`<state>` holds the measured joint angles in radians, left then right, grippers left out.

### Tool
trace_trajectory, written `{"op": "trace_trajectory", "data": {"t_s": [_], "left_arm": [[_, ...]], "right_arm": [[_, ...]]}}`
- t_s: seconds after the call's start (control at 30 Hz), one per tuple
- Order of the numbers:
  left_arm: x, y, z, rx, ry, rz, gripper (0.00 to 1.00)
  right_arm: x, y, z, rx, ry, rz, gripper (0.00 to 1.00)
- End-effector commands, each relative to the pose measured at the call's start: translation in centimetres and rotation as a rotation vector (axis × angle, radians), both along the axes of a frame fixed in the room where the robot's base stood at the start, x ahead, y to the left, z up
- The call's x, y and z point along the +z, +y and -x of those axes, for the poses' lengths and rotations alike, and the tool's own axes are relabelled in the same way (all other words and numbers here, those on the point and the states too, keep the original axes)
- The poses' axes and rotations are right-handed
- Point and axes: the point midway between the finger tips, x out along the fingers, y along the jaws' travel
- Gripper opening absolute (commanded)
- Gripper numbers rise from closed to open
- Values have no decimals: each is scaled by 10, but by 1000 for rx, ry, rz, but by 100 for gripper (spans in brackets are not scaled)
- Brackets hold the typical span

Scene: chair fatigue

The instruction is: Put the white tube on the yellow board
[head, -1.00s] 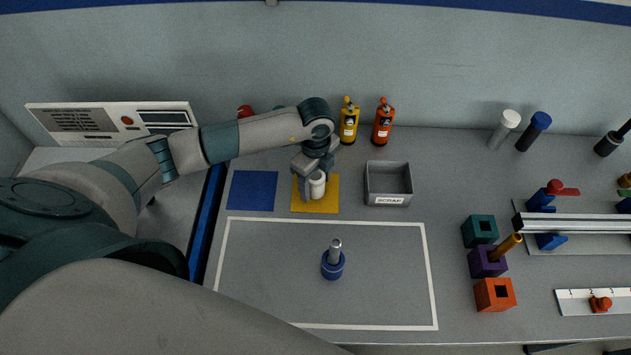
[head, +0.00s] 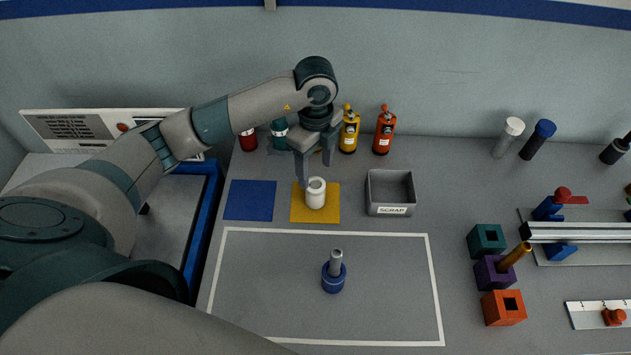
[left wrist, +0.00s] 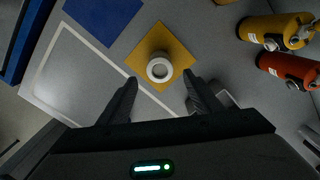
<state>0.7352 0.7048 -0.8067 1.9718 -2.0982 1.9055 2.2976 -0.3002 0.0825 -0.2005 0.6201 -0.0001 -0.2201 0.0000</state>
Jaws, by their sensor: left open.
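The white tube (head: 316,192) stands upright on the yellow board (head: 331,214) in the head view. In the left wrist view the tube (left wrist: 160,69) is seen from above as a white ring, with the yellow board (left wrist: 179,54) around it. My left gripper (head: 312,182) is open and empty, raised above the board with its fingers behind and above the tube. In the left wrist view its two fingertips (left wrist: 161,82) are spread apart, with nothing between them. My right gripper is not in view.
A blue board (head: 250,200) lies left of the yellow one, and a grey scrap bin (head: 391,211) stands to the right. Several bottles, including a yellow one (head: 349,131) and an orange one (head: 384,132), stand behind. A blue post (head: 333,278) stands in the white-outlined area.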

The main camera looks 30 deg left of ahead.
Motion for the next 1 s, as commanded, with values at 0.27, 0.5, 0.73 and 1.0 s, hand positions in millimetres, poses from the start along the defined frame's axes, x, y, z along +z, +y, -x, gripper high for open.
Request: {"op": "trace_trajectory", "data": {"t_s": [0.27,0.5,0.73,1.0], "left_arm": [[20,0,0,0,0,1,59],[21,0,0,0,1,1,59],[21,0,0,0,1,1,59],[20,0,0,0,1,1,59]], "right_arm": [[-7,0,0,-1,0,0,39],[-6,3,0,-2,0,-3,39],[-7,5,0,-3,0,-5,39],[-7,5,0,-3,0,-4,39]]}}
